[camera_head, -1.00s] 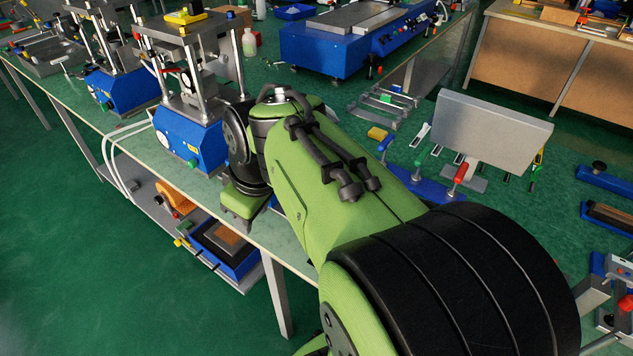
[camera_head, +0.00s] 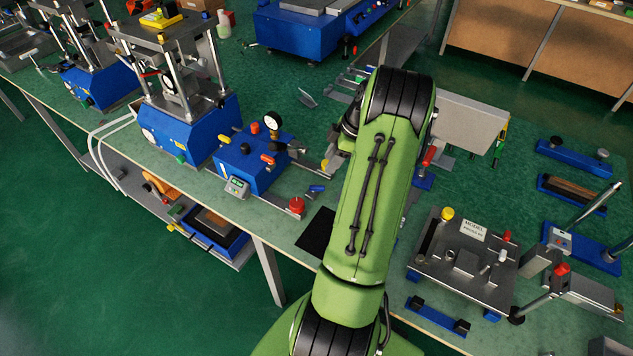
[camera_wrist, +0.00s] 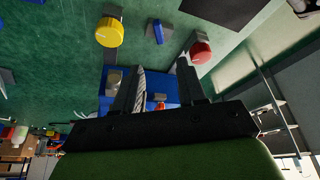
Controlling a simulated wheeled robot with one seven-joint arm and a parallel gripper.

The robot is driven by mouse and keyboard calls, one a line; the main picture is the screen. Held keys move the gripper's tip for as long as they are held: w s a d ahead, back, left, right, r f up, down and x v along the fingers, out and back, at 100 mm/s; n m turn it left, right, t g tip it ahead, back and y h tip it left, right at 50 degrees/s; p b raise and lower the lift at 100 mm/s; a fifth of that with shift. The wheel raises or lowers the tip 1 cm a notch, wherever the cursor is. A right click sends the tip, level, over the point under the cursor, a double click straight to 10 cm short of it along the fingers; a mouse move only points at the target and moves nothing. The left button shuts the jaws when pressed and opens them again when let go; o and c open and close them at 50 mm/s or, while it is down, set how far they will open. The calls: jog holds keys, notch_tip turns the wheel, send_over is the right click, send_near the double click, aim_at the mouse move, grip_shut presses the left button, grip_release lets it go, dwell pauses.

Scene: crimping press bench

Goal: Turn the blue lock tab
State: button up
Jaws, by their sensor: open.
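A small blue tab (camera_wrist: 157,31) stands up from a grey mount in the wrist view, between a round yellow knob (camera_wrist: 109,33) and a red knob (camera_wrist: 200,52). In the head view the blue tab (camera_head: 316,189) is near the bench's front edge, right of the red knob (camera_head: 297,204). My gripper (camera_wrist: 160,68) is open, with its two dark fingers apart in the wrist view. The tab appears just beyond the fingertips, and I see no contact. In the head view my arm hides most of the gripper.
A blue box (camera_head: 252,160) with a gauge and levers stands left of the tab. A black mat (camera_head: 316,232) lies in front. A grey model fixture (camera_head: 465,258) with knobs stands at right. A blue press (camera_head: 185,130) is farther left.

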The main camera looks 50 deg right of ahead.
aim_at(314, 186)
jog(key=b+x, duration=0.1)
jog(key=x, duration=1)
jog(key=shift+f+b, duration=0.1)
jog(key=shift+b, duration=0.2)
grip_shut()
